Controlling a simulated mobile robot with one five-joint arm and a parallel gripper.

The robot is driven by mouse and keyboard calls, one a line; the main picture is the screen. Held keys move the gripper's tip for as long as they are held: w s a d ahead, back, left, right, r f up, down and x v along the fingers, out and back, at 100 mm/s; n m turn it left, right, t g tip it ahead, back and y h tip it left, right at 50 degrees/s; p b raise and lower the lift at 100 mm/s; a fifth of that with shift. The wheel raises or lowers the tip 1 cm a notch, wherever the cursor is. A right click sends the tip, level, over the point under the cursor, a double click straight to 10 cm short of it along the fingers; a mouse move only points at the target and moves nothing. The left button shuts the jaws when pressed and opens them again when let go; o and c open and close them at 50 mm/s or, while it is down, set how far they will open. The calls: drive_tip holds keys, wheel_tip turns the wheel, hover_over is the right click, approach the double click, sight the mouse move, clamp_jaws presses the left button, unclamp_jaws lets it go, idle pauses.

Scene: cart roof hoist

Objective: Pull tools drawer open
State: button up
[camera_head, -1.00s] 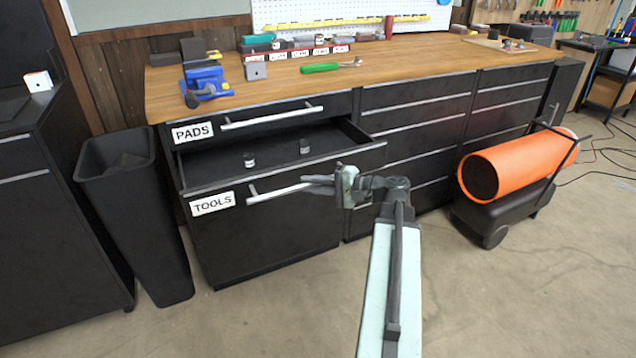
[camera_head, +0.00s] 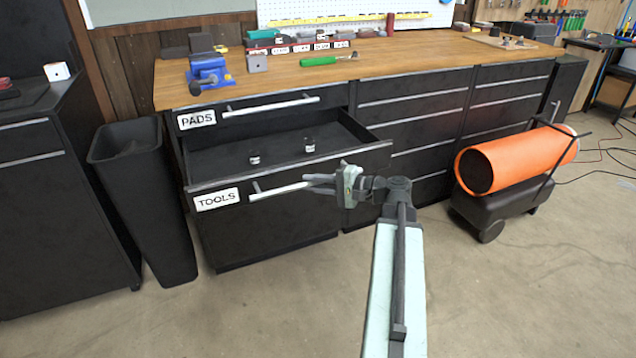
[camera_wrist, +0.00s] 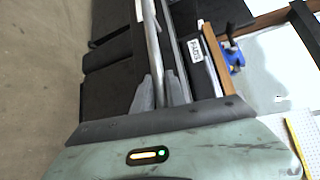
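The tools drawer (camera_head: 270,227) is partly open, its black front standing out from the workbench. It has a white TOOLS label (camera_head: 217,199) and a silver bar handle (camera_head: 278,190). Two small dark jars with light labels, one left (camera_head: 254,157) and one right (camera_head: 309,145), stand inside. My gripper (camera_head: 318,184) is at the right part of the handle. In the wrist view, my gripper's grey fingers (camera_wrist: 160,90) lie on both sides of the handle bar (camera_wrist: 153,50) and look closed on it. The exact contact is hidden.
The closed PADS drawer (camera_head: 270,109) is just above. A black bin (camera_head: 145,205) stands close to the left, beside a dark cabinet (camera_head: 62,190). An orange heater (camera_head: 515,160) stands to the right. The floor (camera_head: 270,310) in front is clear.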

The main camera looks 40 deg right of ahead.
drive_tip(key=o, duration=0.4)
drive_tip(key=shift+a, duration=0.3)
drive_tip(key=shift+d, duration=0.15)
drive_tip(key=p+v, duration=0.1)
drive_tip(key=v, duration=0.6)
drive_tip(key=shift+s+d, duration=0.25)
drive_tip(key=shift+s, duration=0.1)
drive_tip(key=shift+s, duration=0.1)
